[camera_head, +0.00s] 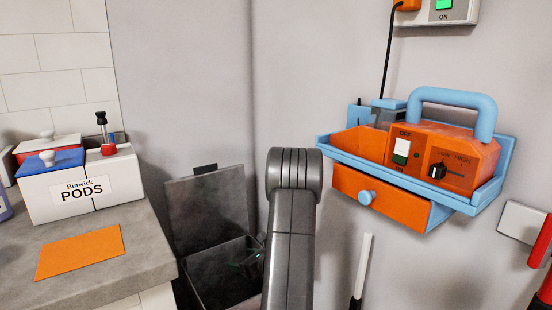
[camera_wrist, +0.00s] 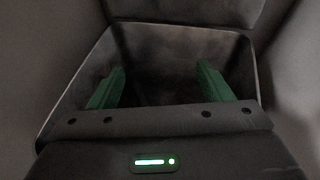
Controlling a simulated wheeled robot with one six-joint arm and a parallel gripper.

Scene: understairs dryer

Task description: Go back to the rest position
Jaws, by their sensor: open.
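My gripper (camera_wrist: 160,70) is open, with its two green fingers wide apart and nothing between them in the wrist view. It points down into a dark open bin (camera_wrist: 245,70), whose inside looks empty and dim. In the head view my grey arm reaches down in the middle and hides part of the bin. Only a bit of green from my gripper (camera_head: 246,259) shows there, at the bin's mouth. The bin's raised lid (camera_head: 208,212) stands behind it against the wall.
A grey counter (camera_head: 150,238) on the left holds a white pods box (camera_head: 70,205) and an orange mat (camera_head: 80,252). An orange and blue dryer unit (camera_head: 365,197) with a drawer juts from the wall at right. A white and black stick (camera_head: 363,265) stands below it.

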